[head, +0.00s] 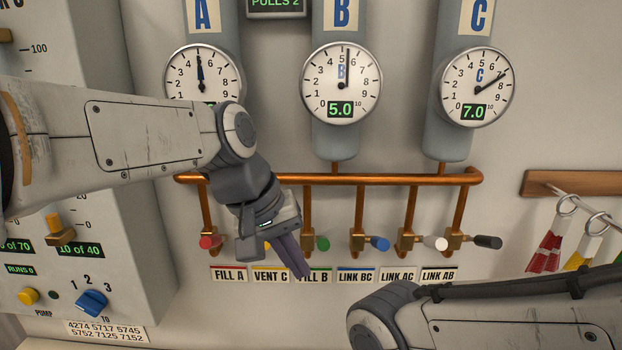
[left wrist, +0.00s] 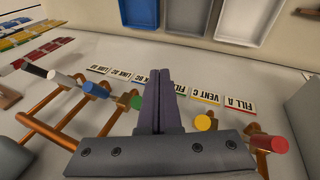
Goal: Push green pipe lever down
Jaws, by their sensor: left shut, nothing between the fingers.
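The green lever (head: 322,243) sticks out to the right from its brass valve on the copper pipe, above the FILL B label (head: 313,276). It looks roughly level. In the left wrist view the green lever (left wrist: 137,102) shows just left of my fingers. My left gripper (head: 303,272) is shut and empty, pointing down and right, with its fingers just left of the green lever in the head view. The left wrist view also shows the shut fingers (left wrist: 158,85). I cannot tell if they touch the lever. My right gripper is out of view.
A red lever (head: 208,241) is left of my gripper; a blue lever (head: 380,243), white lever (head: 440,243) and black lever (head: 488,241) are to the right. The yellow lever (left wrist: 203,122) shows beside my fingers. Gauge B (head: 341,84) reads 5.0; gauge C (head: 477,88) reads 7.0.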

